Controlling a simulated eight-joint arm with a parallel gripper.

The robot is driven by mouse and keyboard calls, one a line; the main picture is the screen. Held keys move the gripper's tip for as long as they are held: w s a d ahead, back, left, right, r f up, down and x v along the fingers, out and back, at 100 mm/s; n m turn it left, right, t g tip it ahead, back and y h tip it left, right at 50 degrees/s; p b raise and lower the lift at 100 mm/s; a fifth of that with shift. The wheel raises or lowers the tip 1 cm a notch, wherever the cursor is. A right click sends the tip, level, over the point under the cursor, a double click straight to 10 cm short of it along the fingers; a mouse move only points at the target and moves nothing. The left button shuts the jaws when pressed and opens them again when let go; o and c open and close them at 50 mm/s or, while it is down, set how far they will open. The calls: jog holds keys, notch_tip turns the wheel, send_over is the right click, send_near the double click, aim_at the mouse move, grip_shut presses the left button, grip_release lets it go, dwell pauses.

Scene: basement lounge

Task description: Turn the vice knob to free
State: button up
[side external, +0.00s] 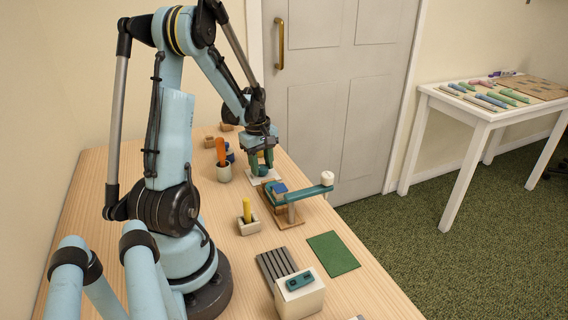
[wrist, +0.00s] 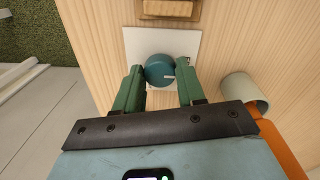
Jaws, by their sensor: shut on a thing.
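The vice knob looks to be the round teal knob (wrist: 160,68) on a square white plate (wrist: 135,38) in the wrist view. A small white mark shows on the right side of its top. My gripper (wrist: 161,76) has its two green fingers shut on the knob, one on each side. In the side external view, my gripper (side external: 261,160) points down at the white plate (side external: 272,174) near the table's far end. The knob (side external: 262,172) is partly hidden there between the fingers. A tiny dark mark near the right finger is too small to read.
A teal lever device (side external: 305,193) on a wooden base stands close in front of the plate. A holder with an orange handle (side external: 220,152) stands to the left. A wooden block (wrist: 168,8) lies beyond the plate. A green mat (side external: 333,254) lies farther forward.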

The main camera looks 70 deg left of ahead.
jog(key=o, duration=1.1)
jog(key=shift+c, duration=0.2)
notch_tip(320, 180, up, 12)
jog(key=shift+s, duration=0.35)
jog(key=shift+d, duration=0.1)
jog(key=w+d+m+t, duration=0.2)
jog(key=d+m+t, duration=0.1)
jog(key=d+m, duration=0.7)
jog(key=w+d+m+t, duration=0.2)
jog(key=d+m, duration=0.8)
jog(key=d, duration=0.9)
jog(key=shift+w+d+r+t, duration=0.3)
jog(key=shift+w+t, duration=0.1)
jog(key=shift+t, duration=0.3)
